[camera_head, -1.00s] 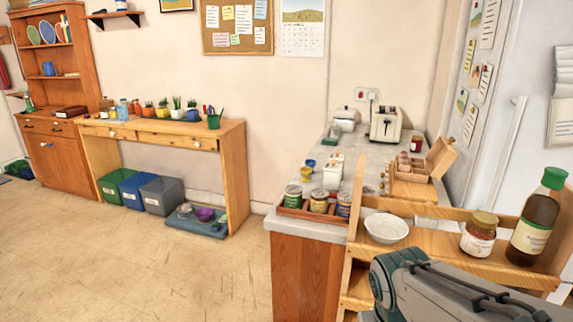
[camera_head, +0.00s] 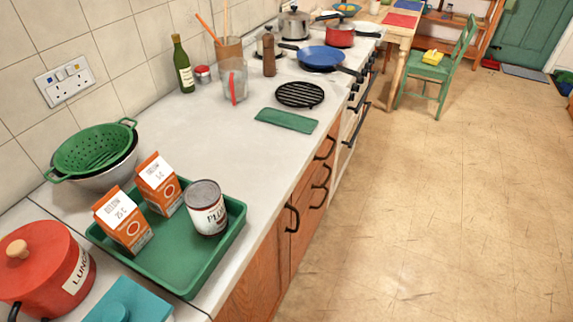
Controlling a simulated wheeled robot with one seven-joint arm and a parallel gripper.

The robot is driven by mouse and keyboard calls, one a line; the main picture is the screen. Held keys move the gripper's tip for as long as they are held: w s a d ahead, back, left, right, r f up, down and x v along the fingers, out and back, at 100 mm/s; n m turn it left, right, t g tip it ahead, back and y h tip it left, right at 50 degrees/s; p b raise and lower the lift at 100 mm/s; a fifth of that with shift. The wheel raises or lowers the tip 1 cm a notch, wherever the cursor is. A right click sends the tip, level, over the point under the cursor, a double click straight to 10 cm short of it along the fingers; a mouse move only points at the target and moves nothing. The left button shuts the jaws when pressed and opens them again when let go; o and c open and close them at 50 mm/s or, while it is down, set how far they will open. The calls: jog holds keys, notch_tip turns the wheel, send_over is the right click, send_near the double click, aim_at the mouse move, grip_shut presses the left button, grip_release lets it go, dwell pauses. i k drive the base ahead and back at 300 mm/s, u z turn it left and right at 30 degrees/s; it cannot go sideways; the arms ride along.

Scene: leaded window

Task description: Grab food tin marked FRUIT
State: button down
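One food tin (camera_head: 206,208) is in view, silver-topped with a white and dark label. Its lettering seems to begin "PLU"; I cannot read FRUIT on it. It stands upright in a green tray (camera_head: 190,283) at the near end of the counter, right of two orange and white cartons (camera_head: 124,222) (camera_head: 160,184). I see no tin marked FRUIT in this view. My gripper is not in view.
A red pot (camera_head: 45,265) and a teal item (camera_head: 128,302) are near the tray. A green colander (camera_head: 95,150) sits in a bowl behind it. The floor right is clear.

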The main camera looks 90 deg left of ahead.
aim_at(203, 198)
jog(key=u, duration=1.95)
jog(key=i, duration=2.05)
jog(key=u, duration=1.7)
